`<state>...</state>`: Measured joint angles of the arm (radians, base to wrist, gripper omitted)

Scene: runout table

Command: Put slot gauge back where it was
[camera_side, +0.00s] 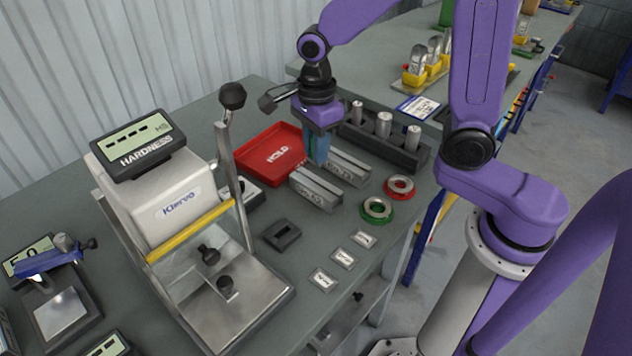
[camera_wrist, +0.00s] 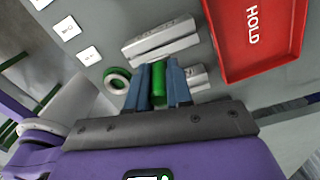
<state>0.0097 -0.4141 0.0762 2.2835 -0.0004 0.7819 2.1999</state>
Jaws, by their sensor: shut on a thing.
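My gripper (camera_side: 318,158) points down over the table, beside the two grey slotted metal blocks (camera_side: 315,188). In the wrist view its blue fingers (camera_wrist: 158,84) are shut on a green piece (camera_wrist: 158,82), which seems to be the slot gauge. Only its green part shows between the fingers, and its lower end is hidden. In the side view the fingers cover it, so I cannot tell if it touches a block. One block (camera_wrist: 162,40) lies clear of the fingers in the wrist view; the other (camera_wrist: 198,78) is partly behind them.
A red HOLD tray (camera_side: 250,161) lies left of the gripper. A green ring (camera_side: 377,210) and red ring (camera_side: 400,187) lie to the right. A rack with metal cylinders (camera_side: 415,160) stands behind. A hardness tester (camera_side: 170,205) and dark slotted block (camera_side: 282,234) are at left.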

